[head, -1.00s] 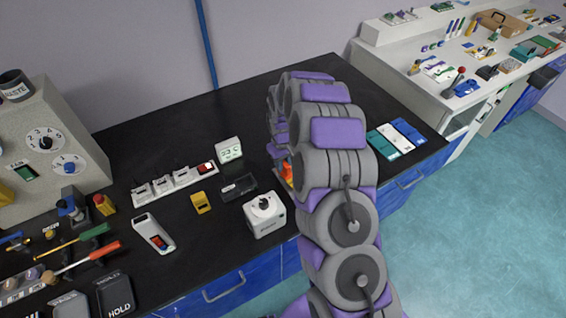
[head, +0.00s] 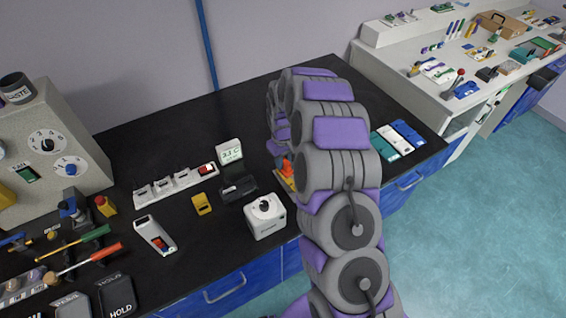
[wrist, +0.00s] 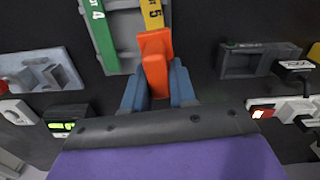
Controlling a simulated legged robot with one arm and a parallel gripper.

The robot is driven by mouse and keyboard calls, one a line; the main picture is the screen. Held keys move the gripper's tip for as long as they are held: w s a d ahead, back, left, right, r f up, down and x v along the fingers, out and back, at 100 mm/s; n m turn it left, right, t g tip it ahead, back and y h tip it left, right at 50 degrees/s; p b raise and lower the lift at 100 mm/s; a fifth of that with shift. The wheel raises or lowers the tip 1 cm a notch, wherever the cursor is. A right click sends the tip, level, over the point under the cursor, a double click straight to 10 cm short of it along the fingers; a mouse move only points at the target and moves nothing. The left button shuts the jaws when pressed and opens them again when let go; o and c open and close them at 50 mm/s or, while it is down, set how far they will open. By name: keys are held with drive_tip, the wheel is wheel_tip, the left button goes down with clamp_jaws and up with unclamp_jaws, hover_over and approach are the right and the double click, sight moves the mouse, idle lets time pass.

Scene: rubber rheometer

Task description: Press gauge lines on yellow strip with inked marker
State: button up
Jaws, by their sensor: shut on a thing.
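My gripper (wrist: 157,85) is shut on an orange marker (wrist: 154,60) in the wrist view. The marker's far end overlaps the near end of the yellow strip (wrist: 152,16), labelled 5; I cannot tell whether they touch. The yellow strip lies at the right side of a grey tray (wrist: 122,52), with a green strip (wrist: 98,25) labelled 4 to its left. In the head view a bit of the orange marker (head: 287,167) shows beside my arm, which hides the gripper and most of the strips.
A dark rectangular holder (wrist: 245,63) lies right of the tray. A grey block (wrist: 30,72) lies to the left. In the head view a white box with a knob (head: 265,217) stands near the bench's front edge. Coloured flat cases (head: 398,138) lie right of my arm.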

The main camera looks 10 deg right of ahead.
drive_tip(key=shift+r+p, duration=0.75)
drive_tip(key=shift+r, duration=1.45)
